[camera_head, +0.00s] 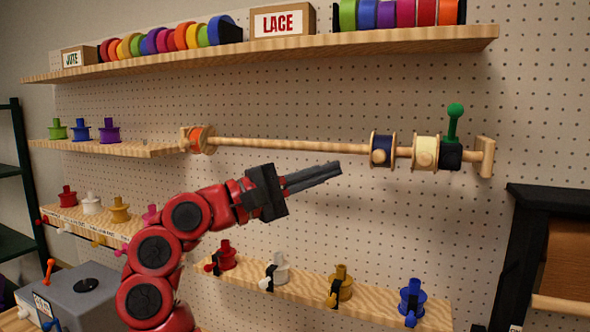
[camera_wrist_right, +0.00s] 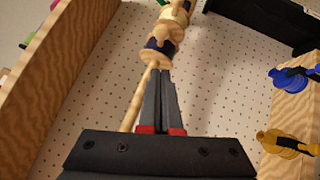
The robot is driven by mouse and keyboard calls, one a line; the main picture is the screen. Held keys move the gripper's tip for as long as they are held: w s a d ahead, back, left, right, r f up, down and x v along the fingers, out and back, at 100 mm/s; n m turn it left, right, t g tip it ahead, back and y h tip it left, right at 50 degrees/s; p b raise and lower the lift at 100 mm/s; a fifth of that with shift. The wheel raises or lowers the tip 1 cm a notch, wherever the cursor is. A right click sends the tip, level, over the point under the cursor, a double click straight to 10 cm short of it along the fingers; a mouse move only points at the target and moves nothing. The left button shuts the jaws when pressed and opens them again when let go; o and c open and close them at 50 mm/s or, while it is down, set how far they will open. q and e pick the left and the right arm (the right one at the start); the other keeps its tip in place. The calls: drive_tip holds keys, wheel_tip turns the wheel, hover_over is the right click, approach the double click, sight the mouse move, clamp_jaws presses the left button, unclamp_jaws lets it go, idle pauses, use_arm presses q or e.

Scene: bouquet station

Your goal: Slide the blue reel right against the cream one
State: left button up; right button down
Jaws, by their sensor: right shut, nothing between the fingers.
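The blue reel (camera_head: 382,151), dark blue with wooden flanges, hangs on a horizontal wooden rod (camera_head: 300,146). The cream reel (camera_head: 426,152) is to its right on the same rod, with a short gap of bare rod between them. My right gripper (camera_head: 340,167) is shut and empty, left of the blue reel and slightly below the rod, apart from the reel in the head view. In the right wrist view, the shut fingertips (camera_wrist_right: 164,72) point at the blue reel's near flange; the blue reel (camera_wrist_right: 160,46) partly hides the cream one. My left gripper is not in view.
A dark block with a green knob (camera_head: 454,125) sits right of the cream reel, by the rod's right end bracket (camera_head: 486,157). A lower shelf (camera_head: 310,292) carries several spools. Bare rod lies left of the blue reel.

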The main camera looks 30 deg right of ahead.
sight(380, 163)
drive_tip(key=s+d+p, duration=0.1)
drive_tip(key=s+d+r, duration=0.1)
drive_tip(key=s+d, duration=0.1)
drive_tip(key=shift+d+r+p, duration=0.1)
drive_tip(key=shift+r+p, duration=0.1)
drive_tip(key=shift+p, duration=0.2)
drive_tip(key=s+d+b, duration=0.2)
drive_tip(key=b, duration=0.2)
drive_tip(key=shift+s, duration=0.1)
drive_tip(key=shift+a, duration=0.1)
idle(0.4)
